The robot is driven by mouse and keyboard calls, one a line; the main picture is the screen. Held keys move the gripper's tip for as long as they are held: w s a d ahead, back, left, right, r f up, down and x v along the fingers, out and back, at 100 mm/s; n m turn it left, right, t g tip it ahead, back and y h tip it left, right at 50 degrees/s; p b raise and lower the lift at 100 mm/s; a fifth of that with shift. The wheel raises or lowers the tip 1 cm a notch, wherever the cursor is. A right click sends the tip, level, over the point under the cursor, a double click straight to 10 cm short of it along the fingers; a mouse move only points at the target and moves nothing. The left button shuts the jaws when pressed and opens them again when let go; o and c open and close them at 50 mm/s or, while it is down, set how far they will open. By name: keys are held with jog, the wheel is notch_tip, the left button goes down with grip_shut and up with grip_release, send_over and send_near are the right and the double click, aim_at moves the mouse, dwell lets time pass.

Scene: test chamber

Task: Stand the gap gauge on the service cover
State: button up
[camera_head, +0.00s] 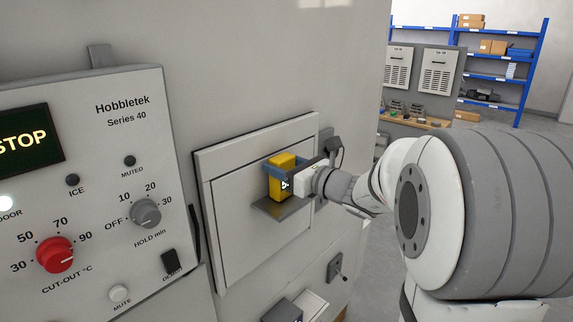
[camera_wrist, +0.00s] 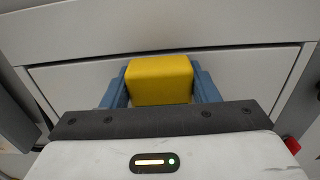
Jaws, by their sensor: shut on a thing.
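A yellow block, which I take for the gap gauge (camera_head: 278,184), is in front of the pale machine's framed panel. My gripper (camera_head: 283,167) is shut on it, with a blue finger on each side. In the wrist view the yellow block (camera_wrist: 160,80) sits between both fingers, its lower part hidden by my gripper's dark bar. A small grey ledge (camera_head: 282,209) sticks out from the panel just below the block. I cannot tell whether the block touches it. Which part is the service cover is not clear; the framed panel (camera_head: 235,225) or the ledge may be it.
A control box (camera_head: 110,190) with a red knob (camera_head: 56,255) is left of the panel. A lever switch (camera_head: 336,268) and a box-like part (camera_head: 297,308) are below right. A bench and blue shelves (camera_head: 490,75) stand far behind, with open floor between.

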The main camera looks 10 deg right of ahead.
jog(key=shift+r, duration=0.1)
jog(key=o, duration=1)
jog(key=shift+o, duration=0.2)
jog(key=shift+s, duration=0.1)
